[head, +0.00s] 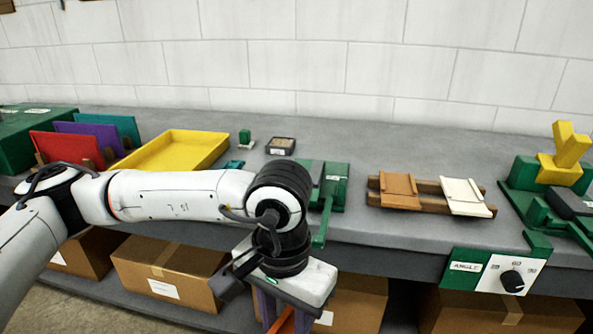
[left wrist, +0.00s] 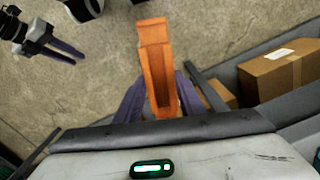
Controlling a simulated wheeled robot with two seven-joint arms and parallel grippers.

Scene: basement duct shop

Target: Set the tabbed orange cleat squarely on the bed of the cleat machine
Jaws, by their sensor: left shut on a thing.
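My left gripper (head: 285,312) is below and in front of the bench edge in the head view. Its purple fingers are shut on the orange cleat (left wrist: 157,60), a long channel-like piece pointing away from the wrist. In the head view only a sliver of the cleat (head: 287,322) shows at the bottom edge. My right gripper (left wrist: 62,47) is at the upper left of the left wrist view, with nothing seen in it; its finger gap is unclear. A green machine (head: 525,172) with a yellow lever stands at the bench's right. A smaller green device (head: 334,184) stands mid-bench. Neither is labelled as the cleat machine.
A wooden rack (head: 430,207) holds a brown plate (head: 400,188) and a white plate (head: 463,196). A yellow tray (head: 178,150) lies left. An ANGLE knob panel (head: 495,272) hangs at the front edge. Cardboard boxes (head: 170,268) sit on the lower shelf.

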